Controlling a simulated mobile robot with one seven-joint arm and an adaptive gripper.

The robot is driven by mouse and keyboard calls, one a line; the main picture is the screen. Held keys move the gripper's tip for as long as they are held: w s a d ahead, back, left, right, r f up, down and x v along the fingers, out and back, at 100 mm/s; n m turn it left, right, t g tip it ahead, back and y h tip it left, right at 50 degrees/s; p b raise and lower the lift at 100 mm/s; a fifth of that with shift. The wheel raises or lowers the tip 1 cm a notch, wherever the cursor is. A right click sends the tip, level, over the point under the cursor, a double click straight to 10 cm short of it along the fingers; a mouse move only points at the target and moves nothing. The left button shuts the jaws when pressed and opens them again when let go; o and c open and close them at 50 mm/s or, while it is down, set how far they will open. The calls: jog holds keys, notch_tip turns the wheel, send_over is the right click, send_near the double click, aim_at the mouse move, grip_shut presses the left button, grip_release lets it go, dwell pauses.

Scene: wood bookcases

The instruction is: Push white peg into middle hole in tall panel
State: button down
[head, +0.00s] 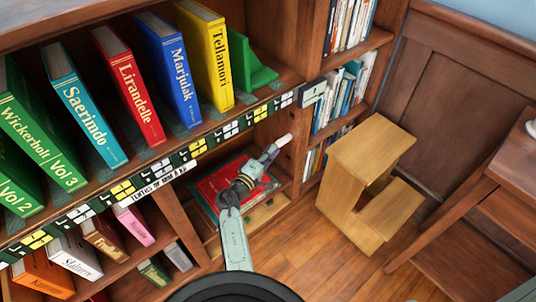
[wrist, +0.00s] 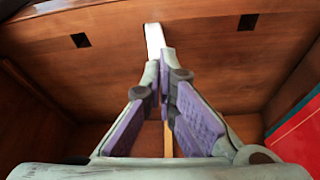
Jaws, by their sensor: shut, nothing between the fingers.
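The white peg (wrist: 154,38) juts from the brown wooden tall panel (wrist: 200,60), between two dark square holes, one left (wrist: 81,40) and one right (wrist: 247,22). The hole at the peg is covered by it. In the head view the peg (head: 284,140) shows as a short white stub by the bookcase's upright panel. My gripper (wrist: 160,62) is shut and empty, its tips at the peg's near end. I cannot tell whether they press on it. In the head view my gripper (head: 271,150) reaches into the open compartment below the book shelf.
A red flat book (head: 213,186) lies in the compartment beneath my arm; a red object's edge also shows at right in the wrist view (wrist: 298,138). Upright books, including a yellow one (head: 208,60), fill the shelf above. A wooden step stool (head: 372,145) stands to the right.

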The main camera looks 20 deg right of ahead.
jog(key=shift+w+d+b, duration=0.25)
jog(key=shift+d+b, duration=0.15)
jog(key=shift+d, duration=0.45)
dwell(0.4)
jog(key=shift+a, duration=0.1)
jog(key=v, duration=1.4)
jog(key=shift+a, duration=0.4)
jog(key=shift+w+f, duration=0.1)
jog(key=shift+f, duration=0.05)
